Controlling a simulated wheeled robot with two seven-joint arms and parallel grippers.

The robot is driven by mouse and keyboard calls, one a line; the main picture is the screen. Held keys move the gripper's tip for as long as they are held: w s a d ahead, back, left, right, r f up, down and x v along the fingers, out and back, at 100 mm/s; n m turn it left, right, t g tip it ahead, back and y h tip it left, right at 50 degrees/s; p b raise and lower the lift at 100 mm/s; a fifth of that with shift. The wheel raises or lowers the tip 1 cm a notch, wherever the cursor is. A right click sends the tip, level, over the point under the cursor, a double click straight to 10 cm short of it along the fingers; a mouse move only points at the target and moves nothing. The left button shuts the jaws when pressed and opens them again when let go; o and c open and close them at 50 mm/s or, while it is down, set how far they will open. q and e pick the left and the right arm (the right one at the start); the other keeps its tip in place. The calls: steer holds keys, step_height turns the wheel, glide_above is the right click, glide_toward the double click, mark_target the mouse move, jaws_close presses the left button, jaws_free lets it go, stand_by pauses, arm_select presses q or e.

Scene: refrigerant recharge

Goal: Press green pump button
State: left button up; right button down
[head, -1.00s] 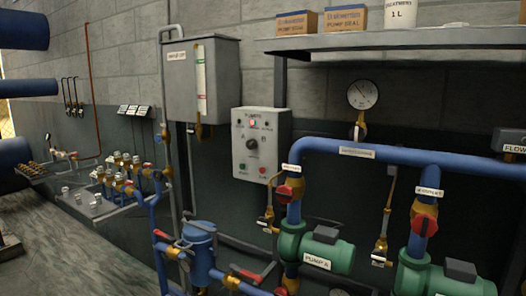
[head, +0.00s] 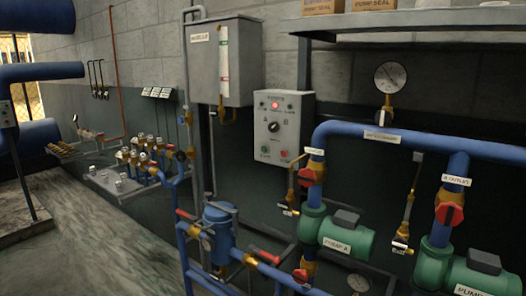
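The pump control box (head: 279,128) is a light grey panel on the wall near the middle of the head view. A red lamp (head: 275,106) is lit near its top, and a dark selector knob (head: 273,127) sits in its middle. The small green button (head: 264,150) is at its lower left, and a small red button (head: 284,154) is at its lower right. Neither of my grippers is in view, and nothing touches the box.
Pump A (head: 341,239) is green and stands below the box, with blue pipes (head: 405,139) and red valve handles. A blue filter vessel (head: 220,234) stands to its left. A shelf (head: 420,22) overhangs at the upper right. Open floor (head: 100,235) lies at the lower left.

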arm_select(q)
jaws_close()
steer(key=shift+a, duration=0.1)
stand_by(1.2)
